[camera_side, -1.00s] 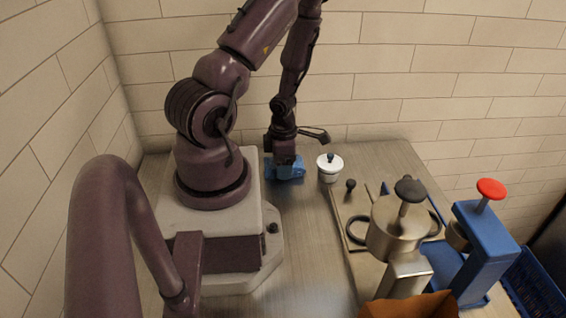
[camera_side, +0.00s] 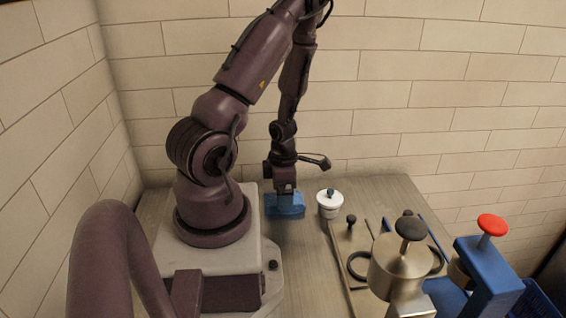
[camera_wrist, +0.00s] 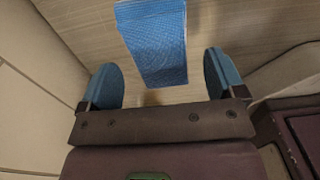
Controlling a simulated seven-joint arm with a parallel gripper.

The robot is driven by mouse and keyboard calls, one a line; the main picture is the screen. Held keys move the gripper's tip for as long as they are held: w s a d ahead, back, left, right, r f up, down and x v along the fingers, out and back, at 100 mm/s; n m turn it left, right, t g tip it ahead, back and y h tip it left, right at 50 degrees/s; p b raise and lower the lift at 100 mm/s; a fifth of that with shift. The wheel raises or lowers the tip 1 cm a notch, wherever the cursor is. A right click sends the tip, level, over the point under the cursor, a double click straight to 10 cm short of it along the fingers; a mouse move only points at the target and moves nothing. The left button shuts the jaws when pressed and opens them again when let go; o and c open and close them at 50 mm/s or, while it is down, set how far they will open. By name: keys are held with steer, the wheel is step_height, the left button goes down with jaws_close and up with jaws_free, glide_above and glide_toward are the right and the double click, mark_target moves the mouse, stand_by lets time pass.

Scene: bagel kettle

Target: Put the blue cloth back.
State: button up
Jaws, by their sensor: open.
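The blue cloth (camera_side: 285,208) lies on the worktop beside my arm's base, left of the white lidded pot. It also shows in the wrist view (camera_wrist: 155,42) as a textured blue strip at the top centre. My gripper (camera_side: 286,190) is just above the cloth, pointing down. In the wrist view my gripper (camera_wrist: 163,80) is open, with its blue fingertips wide apart on either side of the cloth's near end. A gap shows between the cloth and each finger. The side view does not show clearly whether the fingertips touch the cloth.
The white lidded pot (camera_side: 329,204) stands close to the right. Further right are a tray (camera_side: 340,262) with tools, a metal press with a black knob (camera_side: 411,228) and a blue press with a red knob (camera_side: 492,225). The brick wall is close behind. Worktop in front of the cloth is bare.

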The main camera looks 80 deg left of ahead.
step_height(320, 180, up, 9)
steer(key=w+d+r+m+t+h, duration=0.25)
steer(key=w+d+r+m, duration=0.75)
steer(key=m, duration=0.5)
steer(key=s+d+r+m+t+y, duration=0.2)
steer(key=d+r+m, duration=1)
steer(key=m, duration=0.9)
steer(key=shift+s+r+t, duration=0.5)
steer(key=shift+s+t, duration=0.05)
steer(key=shift+s, duration=0.55)
